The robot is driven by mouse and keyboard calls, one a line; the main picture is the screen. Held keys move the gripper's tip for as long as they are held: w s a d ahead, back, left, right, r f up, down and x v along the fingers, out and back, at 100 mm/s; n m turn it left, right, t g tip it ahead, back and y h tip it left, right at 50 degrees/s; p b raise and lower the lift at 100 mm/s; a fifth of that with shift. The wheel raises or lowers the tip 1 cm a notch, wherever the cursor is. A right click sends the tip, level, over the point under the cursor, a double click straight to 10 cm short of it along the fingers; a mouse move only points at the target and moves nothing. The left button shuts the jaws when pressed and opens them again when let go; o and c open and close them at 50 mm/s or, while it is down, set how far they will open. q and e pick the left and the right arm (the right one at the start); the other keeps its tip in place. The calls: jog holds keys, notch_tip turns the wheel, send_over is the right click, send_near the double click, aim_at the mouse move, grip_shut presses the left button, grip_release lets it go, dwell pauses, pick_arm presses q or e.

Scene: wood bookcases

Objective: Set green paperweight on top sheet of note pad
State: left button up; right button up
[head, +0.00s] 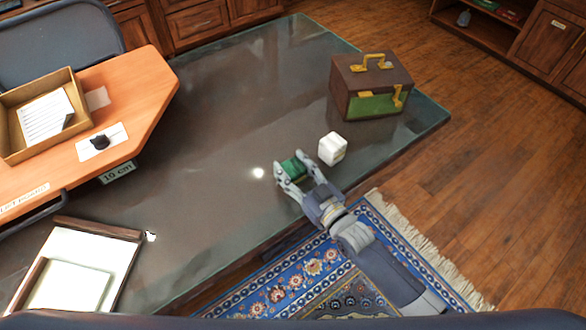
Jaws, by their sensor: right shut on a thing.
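The green paperweight (294,167) is a small dark green block held between the fingers of my right gripper (291,164). The gripper is shut on it over the dark glass tabletop; I cannot tell whether the block touches the glass. A white block (332,149), which may be the note pad, sits just to the right of the gripper, apart from it. A framed tray with white sheets (70,285) lies at the lower left and may also be a pad. My left gripper is not in view.
A brown and green box with yellow handles (371,86) stands on the dark glass table (220,120) behind the white block. An orange wooden desk (140,85) at left bears an open cardboard box (40,112) with papers. The table's middle is clear.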

jog(key=shift+f, duration=0.3)
jog(key=shift+f, duration=0.3)
jog(key=o, duration=1.4)
